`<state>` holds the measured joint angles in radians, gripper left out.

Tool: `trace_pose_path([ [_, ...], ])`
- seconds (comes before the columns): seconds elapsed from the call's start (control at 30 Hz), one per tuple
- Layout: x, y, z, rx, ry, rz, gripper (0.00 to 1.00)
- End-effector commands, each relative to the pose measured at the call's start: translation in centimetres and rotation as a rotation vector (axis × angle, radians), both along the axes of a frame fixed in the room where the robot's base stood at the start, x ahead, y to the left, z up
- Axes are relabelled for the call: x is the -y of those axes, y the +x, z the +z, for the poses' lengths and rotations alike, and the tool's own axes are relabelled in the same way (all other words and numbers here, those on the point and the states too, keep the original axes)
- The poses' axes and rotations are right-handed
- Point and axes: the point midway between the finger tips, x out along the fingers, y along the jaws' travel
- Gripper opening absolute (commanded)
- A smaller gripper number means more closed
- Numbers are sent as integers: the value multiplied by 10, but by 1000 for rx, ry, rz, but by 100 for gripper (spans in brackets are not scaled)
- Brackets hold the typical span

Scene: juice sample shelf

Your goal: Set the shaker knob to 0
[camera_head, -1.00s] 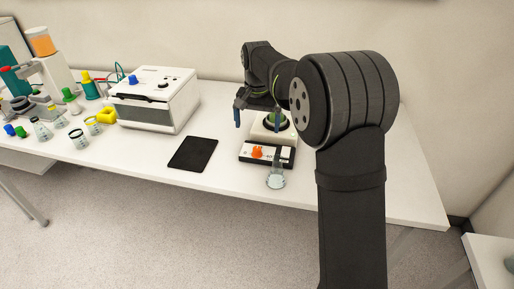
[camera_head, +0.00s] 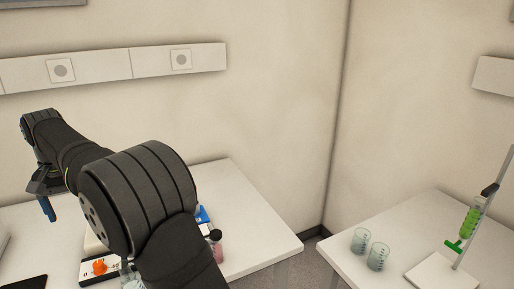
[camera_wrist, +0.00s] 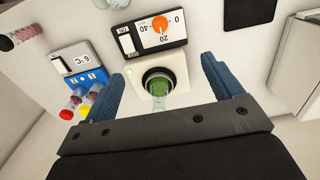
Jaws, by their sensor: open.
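The shaker (camera_wrist: 176,67) is a white block with a dark round seat that holds a glass vessel with green contents (camera_wrist: 160,86). Its white control panel (camera_wrist: 127,42) carries an orange knob (camera_wrist: 160,23) and the marks 0, 20 and 40. The knob also shows in the head view (camera_head: 100,267), at the lower left; I cannot clearly read its setting. My gripper (camera_wrist: 163,88) is open, its blue fingers apart in the wrist view, with the green vessel seen between them. Nothing is visibly held. In the head view my gripper (camera_head: 46,197) hangs at the left, and my arm hides most of the shaker.
A 6 °C unit (camera_wrist: 80,66) with capped tubes stands beside the shaker. A black-capped tube (camera_wrist: 20,37) stands near it. A black pad (camera_wrist: 249,11) lies on the other side. A second table (camera_head: 350,258) holds two beakers (camera_head: 378,256) and a burette stand (camera_head: 440,273).

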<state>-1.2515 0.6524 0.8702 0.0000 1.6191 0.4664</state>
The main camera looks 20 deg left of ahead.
Motion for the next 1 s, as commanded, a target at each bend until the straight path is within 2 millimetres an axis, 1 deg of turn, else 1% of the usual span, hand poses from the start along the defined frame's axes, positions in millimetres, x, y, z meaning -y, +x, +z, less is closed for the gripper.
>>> trace_pose_path([
  [0.03,0,0,0,0,0,0,74],
  [0.17,0,0,0,0,0,0,49],
  [0.27,0,0,-1,0,0,-7,48],
  [0.33,0,0,-2,-1,-1,-43,48],
  [0.6,1,-1,-16,0,-1,-364,48],
  [0.77,1,-1,-23,0,0,-448,48],
  [0.87,1,-1,-33,0,-3,-452,48],
  [1.0,1,-1,-58,0,-4,-450,48],
])
